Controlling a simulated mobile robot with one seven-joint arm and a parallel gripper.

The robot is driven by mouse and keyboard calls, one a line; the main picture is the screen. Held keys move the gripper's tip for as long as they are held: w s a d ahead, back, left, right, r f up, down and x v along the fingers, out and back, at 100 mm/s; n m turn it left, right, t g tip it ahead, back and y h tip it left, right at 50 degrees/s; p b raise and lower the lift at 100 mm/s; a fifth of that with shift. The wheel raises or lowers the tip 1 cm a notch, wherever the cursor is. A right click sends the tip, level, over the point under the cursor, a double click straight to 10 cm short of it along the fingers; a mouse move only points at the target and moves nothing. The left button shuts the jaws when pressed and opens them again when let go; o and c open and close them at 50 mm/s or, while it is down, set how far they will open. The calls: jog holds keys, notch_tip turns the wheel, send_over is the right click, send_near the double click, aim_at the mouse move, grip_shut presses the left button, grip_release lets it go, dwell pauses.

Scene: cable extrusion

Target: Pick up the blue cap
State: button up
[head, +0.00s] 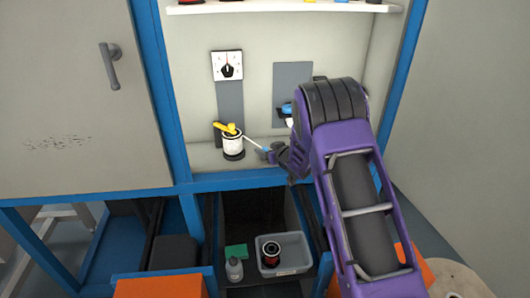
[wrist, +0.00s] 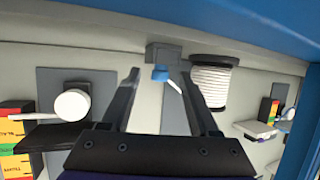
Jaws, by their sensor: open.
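The blue cap (wrist: 160,73) shows in the wrist view, at the front of a small grey block (wrist: 163,53). A thin white rod (wrist: 173,88) slants down to the right beside it. My gripper (wrist: 160,76) is open, its two dark fingers on either side of the cap in the picture. I see no contact, and the depth between cap and fingertips is hard to judge. In the head view, my gripper (head: 268,152) is low in front of the back panel, right of a white spool-like container (head: 233,144). The cap is not clear there.
The white spool (wrist: 212,80) stands close to the right finger in the wrist view. A yellow item (head: 229,128) rests on the container. A blue-and-white item (head: 286,109) sits beside my arm. A grey bin (head: 271,262) stands below, and a shelf (head: 280,7) runs above.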

grip_shut()
dwell(0.3)
notch_tip(320, 180, up, 10)
jog(key=p, duration=0.1)
jog(key=shift+p, duration=0.3)
